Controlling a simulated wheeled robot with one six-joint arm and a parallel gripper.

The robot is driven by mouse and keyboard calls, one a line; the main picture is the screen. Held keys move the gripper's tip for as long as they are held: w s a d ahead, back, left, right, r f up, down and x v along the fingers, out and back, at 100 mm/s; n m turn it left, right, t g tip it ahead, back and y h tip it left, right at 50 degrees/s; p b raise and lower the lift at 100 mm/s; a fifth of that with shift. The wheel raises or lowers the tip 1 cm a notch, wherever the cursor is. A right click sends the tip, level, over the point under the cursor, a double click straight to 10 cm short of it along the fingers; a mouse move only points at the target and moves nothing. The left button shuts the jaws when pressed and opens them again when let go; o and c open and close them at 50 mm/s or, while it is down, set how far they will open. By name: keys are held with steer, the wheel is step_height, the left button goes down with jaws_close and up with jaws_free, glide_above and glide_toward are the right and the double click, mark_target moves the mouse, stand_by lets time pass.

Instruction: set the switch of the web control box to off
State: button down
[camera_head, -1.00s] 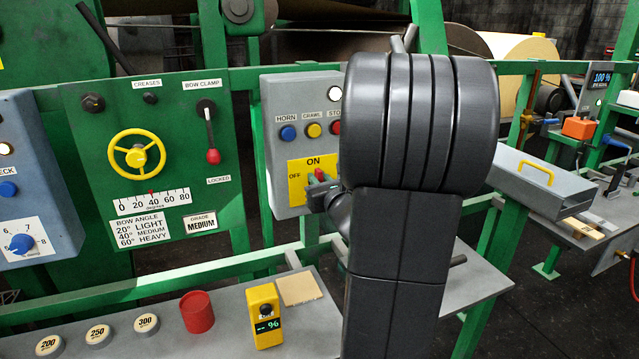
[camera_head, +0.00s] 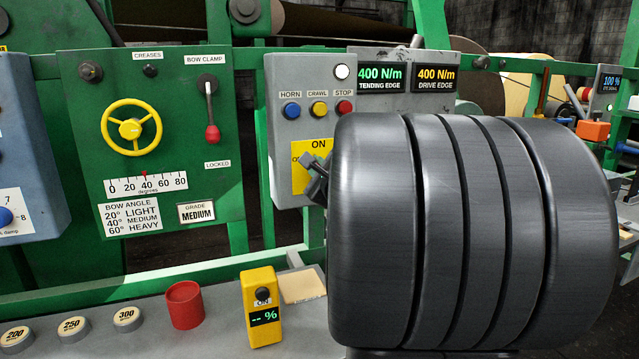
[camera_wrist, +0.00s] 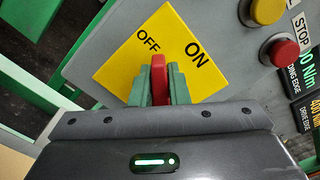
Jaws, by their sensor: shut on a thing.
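The web control box (camera_head: 284,77) is grey and carries a yellow switch plate (camera_head: 298,181) marked ON at the top and OFF at the left. In the wrist view the plate (camera_wrist: 118,74) is turned, and the red switch lever (camera_wrist: 158,72) stands between the green fingers of my gripper (camera_wrist: 158,88). The fingers are shut on the lever, whose tip lies just below the OFF label. In the head view my gripper (camera_head: 312,174) is at the plate, near OFF, and the lever is hidden. I cannot tell the lever's exact setting.
Horn, crawl and stop buttons (camera_head: 318,108) sit just above the plate. Tension displays (camera_head: 408,78) are to their right. A green panel with a yellow handwheel (camera_head: 131,128) is left. A yellow meter (camera_head: 261,305) and red cup (camera_head: 184,306) stand on the bench below.

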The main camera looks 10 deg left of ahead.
steer(key=n+b, duration=0.2)
steer(key=f+n+b, duration=0.1)
steer(key=shift+s+a+f+n+b, duration=0.1)
steer(key=shift+a+f+n+b, duration=0.1)
steer(key=shift+n+b, duration=0.2)
steer(key=shift+f+n+b, duration=0.15)
steer(key=shift+n+b, duration=1.5)
steer(key=shift+n, duration=0.15)
steer(key=c, duration=1.4)
jaws_free()
steer(key=shift+s+d, duration=0.1)
steer(key=shift+s, duration=0.05)
